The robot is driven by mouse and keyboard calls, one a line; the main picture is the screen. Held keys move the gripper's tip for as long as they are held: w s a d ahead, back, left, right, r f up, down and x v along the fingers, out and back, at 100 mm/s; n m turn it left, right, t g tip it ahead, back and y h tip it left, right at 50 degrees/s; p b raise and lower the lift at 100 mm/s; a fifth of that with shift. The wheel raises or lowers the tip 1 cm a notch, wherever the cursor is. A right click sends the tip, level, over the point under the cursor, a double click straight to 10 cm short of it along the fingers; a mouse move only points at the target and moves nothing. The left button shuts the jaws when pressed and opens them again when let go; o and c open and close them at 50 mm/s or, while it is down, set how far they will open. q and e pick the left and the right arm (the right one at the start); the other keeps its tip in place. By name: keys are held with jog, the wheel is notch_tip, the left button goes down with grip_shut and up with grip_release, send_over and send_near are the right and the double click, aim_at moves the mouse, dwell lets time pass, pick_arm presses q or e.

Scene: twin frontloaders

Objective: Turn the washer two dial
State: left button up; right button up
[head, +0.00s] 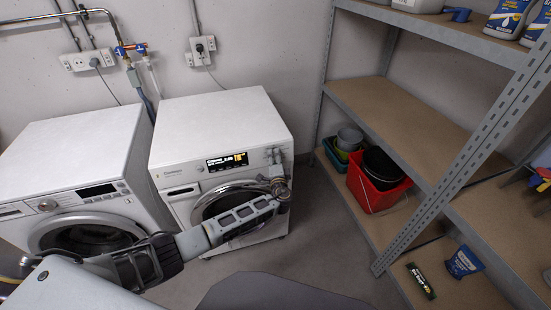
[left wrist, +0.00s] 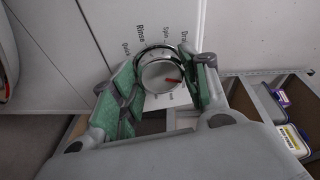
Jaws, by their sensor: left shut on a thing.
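The right washer (head: 225,125) is white, with a lit display (head: 227,162) on its front panel and a round door below. My left gripper (head: 274,163) is at the right end of that panel in the head view and hides the dial there. In the left wrist view its green-padded fingers (left wrist: 164,80) stand on both sides of the dial, shut on it. My right gripper is out of view.
A second white washer (head: 75,155) stands close on the left, its display dark. A metal shelf rack (head: 430,125) stands on the right, with a red bucket (head: 372,190) on a low board. Bare floor (head: 320,245) lies between washer and rack.

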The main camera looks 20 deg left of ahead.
pick_arm(q)
jog(key=shift+m+g+p, duration=0.3)
jog(key=shift+m+p, duration=0.35)
jog(key=shift+m, duration=0.55)
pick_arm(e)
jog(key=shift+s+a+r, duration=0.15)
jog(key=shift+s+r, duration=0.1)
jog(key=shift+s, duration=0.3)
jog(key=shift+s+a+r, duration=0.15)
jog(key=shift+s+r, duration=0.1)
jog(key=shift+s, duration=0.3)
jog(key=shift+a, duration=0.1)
pick_arm(q)
jog(key=o, duration=1)
jog(key=v, duration=1.2)
jog(key=shift+a, duration=0.2)
